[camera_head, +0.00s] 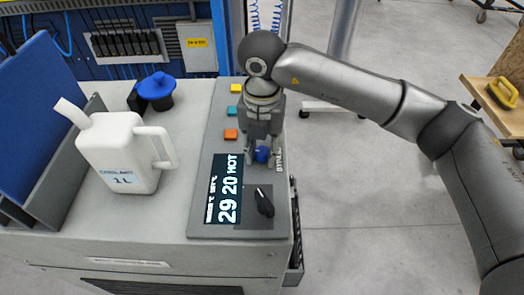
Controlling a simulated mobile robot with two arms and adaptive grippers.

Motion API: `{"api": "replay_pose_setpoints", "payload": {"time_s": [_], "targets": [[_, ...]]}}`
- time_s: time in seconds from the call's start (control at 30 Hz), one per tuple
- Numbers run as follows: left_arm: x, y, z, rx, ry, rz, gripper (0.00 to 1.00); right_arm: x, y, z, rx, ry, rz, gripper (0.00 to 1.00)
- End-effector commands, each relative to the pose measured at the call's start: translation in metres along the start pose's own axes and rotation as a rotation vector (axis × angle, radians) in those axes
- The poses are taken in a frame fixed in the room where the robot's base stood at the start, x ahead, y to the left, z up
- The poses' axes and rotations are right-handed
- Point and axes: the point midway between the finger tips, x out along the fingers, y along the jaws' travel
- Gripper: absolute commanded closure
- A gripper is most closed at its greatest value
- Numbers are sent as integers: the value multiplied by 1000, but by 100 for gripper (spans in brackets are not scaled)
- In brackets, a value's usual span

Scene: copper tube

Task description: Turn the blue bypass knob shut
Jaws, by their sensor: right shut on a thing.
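The blue bypass knob (262,154) sits on the grey control panel near its right edge, beside a label that is partly hidden. My right gripper (263,158) comes down over it from above, with its fingers on either side, shut on the knob. The fingers hide part of the knob, and I cannot tell its exact turn angle. My left gripper is not in view.
A black knob (264,202) stands below, beside a lit display (228,190). Yellow, teal and orange buttons (231,134) line the panel's left. A white jug (125,155) and a blue cap (157,88) stand on the cabinet top at left.

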Motion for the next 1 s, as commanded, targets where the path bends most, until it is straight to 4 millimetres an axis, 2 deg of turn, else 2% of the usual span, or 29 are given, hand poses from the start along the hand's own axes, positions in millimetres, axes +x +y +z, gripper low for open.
{"api": "replay_pose_setpoints", "payload": {"time_s": [0.57, 0.6, 0.73, 0.77, 1.0], "targets": [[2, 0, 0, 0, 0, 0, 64, 0, 0, 0, 33, 0, 1, 95], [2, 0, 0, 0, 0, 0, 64, 0, 0, 0, 33, 0, 1, 68], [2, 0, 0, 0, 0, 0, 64, 0, 0, 0, 32, 0, 1, 52], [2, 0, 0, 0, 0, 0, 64, 0, 0, 0, 32, 0, 1, 49], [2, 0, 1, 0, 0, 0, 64, 0, 0, 0, 32, 0, 0, 49]]}}
